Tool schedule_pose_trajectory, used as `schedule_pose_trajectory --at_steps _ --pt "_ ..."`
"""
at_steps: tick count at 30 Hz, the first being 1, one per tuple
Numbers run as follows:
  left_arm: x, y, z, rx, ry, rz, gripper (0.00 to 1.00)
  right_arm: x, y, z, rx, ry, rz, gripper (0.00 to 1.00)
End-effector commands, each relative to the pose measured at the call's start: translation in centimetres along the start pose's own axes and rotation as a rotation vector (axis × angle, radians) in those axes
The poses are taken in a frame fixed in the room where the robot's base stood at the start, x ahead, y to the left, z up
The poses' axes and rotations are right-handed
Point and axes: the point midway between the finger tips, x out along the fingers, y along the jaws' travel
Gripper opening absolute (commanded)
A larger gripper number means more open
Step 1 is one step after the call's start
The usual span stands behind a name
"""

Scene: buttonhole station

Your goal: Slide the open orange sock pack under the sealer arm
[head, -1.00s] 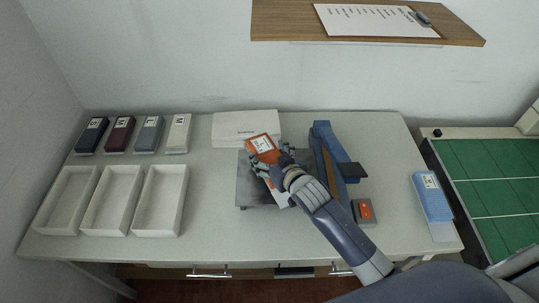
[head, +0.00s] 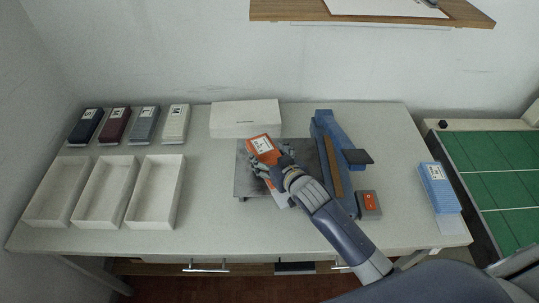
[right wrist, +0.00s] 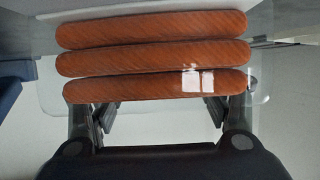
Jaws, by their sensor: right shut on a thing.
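The orange sock pack (head: 263,146) has a white label and is held over the grey metal plate (head: 247,178) left of the sealer. In the right wrist view the pack (right wrist: 152,57) shows several folded orange layers in a clear bag between my fingers. My right gripper (head: 274,167) is shut on the pack. The blue sealer arm (head: 324,127) is raised beside the plate, with a dark pad (head: 357,157) at its right side. The pack is left of the sealer arm, not under it. My left gripper is not in view.
A white box (head: 245,118) is behind the plate. A grey box with an orange top (head: 369,203) and a blue pack (head: 436,186) are on the right.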

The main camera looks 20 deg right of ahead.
Motion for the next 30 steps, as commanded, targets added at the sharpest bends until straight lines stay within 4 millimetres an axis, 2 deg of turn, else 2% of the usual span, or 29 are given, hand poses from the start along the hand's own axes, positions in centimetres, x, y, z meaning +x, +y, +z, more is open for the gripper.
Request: schedule_pose_trajectory --at_steps 1,2,3,5,20,25,30 --pt "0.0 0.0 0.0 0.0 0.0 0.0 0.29 0.0 0.0 -0.1 0.0 0.002 0.0 0.43" --pt "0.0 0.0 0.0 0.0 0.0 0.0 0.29 0.0 0.0 -0.1 0.0 0.002 0.0 0.73" --pt "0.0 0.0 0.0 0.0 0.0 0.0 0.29 0.0 0.0 -0.1 0.0 0.002 0.0 0.82" --pt "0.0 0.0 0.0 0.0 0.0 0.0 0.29 0.0 0.0 -0.1 0.0 0.002 0.0 0.94" --pt "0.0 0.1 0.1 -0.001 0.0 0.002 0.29 -0.5 0.0 0.1 0.0 -0.001 0.0 0.94" --pt "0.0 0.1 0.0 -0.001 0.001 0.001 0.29 -2.6 0.0 0.1 0.0 0.0 -0.001 0.94" --pt "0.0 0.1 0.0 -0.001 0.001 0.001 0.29 -5.8 0.0 0.1 0.0 0.0 -0.001 0.94"
